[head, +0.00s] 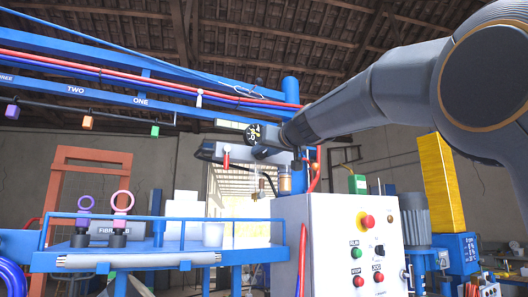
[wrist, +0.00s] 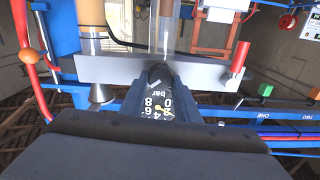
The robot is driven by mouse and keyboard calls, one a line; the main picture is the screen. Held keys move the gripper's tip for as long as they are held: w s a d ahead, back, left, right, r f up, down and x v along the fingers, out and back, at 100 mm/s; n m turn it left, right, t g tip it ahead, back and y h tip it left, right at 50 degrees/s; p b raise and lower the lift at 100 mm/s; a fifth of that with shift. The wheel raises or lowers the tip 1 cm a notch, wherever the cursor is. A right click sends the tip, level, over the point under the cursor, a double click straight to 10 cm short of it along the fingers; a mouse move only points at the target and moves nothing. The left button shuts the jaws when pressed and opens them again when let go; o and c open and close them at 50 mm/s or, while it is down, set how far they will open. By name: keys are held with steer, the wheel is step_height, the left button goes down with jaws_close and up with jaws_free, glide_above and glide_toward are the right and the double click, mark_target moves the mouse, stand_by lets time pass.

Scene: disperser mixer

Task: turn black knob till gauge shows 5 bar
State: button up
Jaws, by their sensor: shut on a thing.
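My gripper (wrist: 160,82) is shut on the black knob (wrist: 159,70), which shows as a small dark rounded piece between the fingertips, against a pale metal bar. Most of the knob is hidden by the fingers. The pressure gauge (wrist: 157,107) shows between the fingers in the wrist view, black with white numbers, the word bar and a yellow needle. It appears upside down and partly covered, so I cannot tell its exact reading. In the head view the gauge (head: 254,133) is a small dark dial beside my wrist, too small to read. The knob is hidden there.
A red-handled valve (wrist: 238,57) stands to the right of the gripper in the wrist view. A grey control cabinet (head: 330,225) with buttons stands below my arm. Blue rails (head: 120,95) with cables run at the upper left. A blue-railed platform (head: 150,250) lies lower left.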

steer(key=m, duration=0.5)
steer(key=shift+w+d+b, duration=0.1)
steer(key=shift+d+b, duration=0.05)
steer(key=shift+b, duration=0.2)
steer(key=m, duration=0.4)
steer(key=shift+m, duration=0.3)
steer(key=m, duration=0.2)
steer(key=m+p, duration=0.1)
steer(key=m, duration=0.1)
steer(key=shift+d+f+m, duration=0.1)
steer(key=shift+f+m, duration=0.1)
steer(key=shift+m, duration=0.1)
steer(key=shift+w+f+m+p, duration=0.15)
steer(key=shift+m+p, duration=0.4)
steer(key=shift+m, duration=1.55)
steer(key=o, duration=1.1)
steer(key=shift+c, duration=0.2)
